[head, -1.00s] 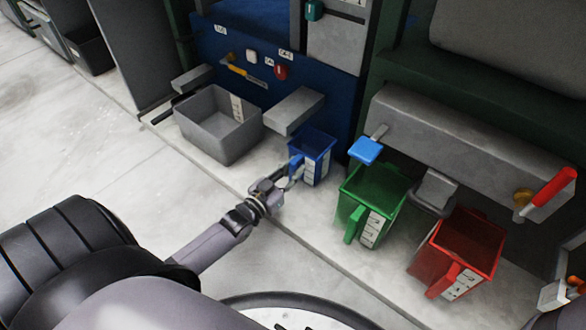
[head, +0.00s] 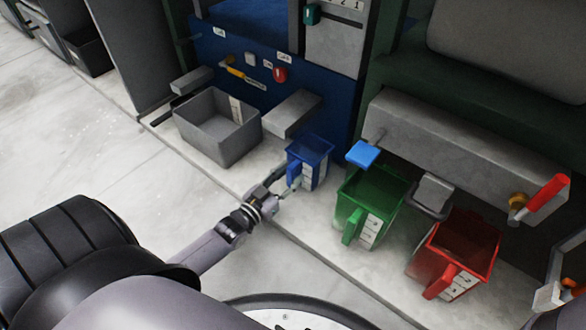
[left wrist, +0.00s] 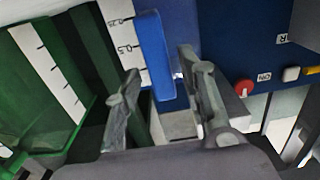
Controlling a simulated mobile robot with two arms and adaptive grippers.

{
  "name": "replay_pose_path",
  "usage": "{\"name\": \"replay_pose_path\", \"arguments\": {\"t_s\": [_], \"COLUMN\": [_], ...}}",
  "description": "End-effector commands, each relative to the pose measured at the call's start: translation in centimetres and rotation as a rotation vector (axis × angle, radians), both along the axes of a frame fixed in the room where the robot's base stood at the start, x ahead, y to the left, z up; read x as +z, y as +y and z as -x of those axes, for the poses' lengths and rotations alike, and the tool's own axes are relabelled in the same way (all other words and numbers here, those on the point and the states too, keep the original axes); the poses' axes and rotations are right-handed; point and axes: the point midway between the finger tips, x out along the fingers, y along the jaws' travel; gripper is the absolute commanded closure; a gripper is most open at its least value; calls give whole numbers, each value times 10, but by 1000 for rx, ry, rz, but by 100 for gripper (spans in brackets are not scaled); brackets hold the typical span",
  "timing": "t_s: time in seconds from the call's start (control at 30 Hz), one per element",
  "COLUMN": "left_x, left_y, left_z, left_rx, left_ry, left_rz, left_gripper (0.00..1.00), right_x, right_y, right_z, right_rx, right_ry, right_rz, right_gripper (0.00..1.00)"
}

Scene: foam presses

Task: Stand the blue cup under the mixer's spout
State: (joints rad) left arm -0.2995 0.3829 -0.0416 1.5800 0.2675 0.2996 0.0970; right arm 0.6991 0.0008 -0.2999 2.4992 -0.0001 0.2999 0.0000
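The blue cup (head: 316,160) stands upright on the pale floor strip at the foot of the blue panel, its handle toward my left gripper. My left gripper (head: 287,186) is at the handle side of the cup, low and close to it. In the left wrist view the blue handle (left wrist: 155,55) shows beyond and between the spread fingertips (left wrist: 158,88), with gaps on both sides; the cup's white scale is behind it. The gripper is open. I cannot single out the mixer's spout with certainty. My right gripper is not in view.
A grey bin (head: 217,128) and a grey block (head: 293,114) are left of the cup. The floor at left is clear.

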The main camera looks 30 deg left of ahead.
Motion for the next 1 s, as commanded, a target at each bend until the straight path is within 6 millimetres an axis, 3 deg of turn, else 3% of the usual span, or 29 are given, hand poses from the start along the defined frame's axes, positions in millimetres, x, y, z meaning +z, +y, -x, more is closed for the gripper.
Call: {"name": "replay_pose_path", "arguments": {"t_s": [0.03, 0.1, 0.4, 0.6, 1.0], "left_x": [7, 8, 7, 6, 5], "left_y": [1, 2, 6, 7, 7], "left_z": [13, 30, 86, 99, 100], "left_rx": [1, 0, 0, 0, -1], "left_ry": [5, 3, -3, -5, -7], "left_rz": [0, 0, 1, 0, 1], "left_gripper": [63, 63, 63, 63, 63], "right_x": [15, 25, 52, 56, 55], "right_y": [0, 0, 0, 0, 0], "right_z": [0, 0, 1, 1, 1], "right_rx": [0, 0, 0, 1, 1], "right_ry": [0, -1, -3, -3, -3], "right_rz": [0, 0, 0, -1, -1], "right_gripper": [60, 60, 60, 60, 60]}}
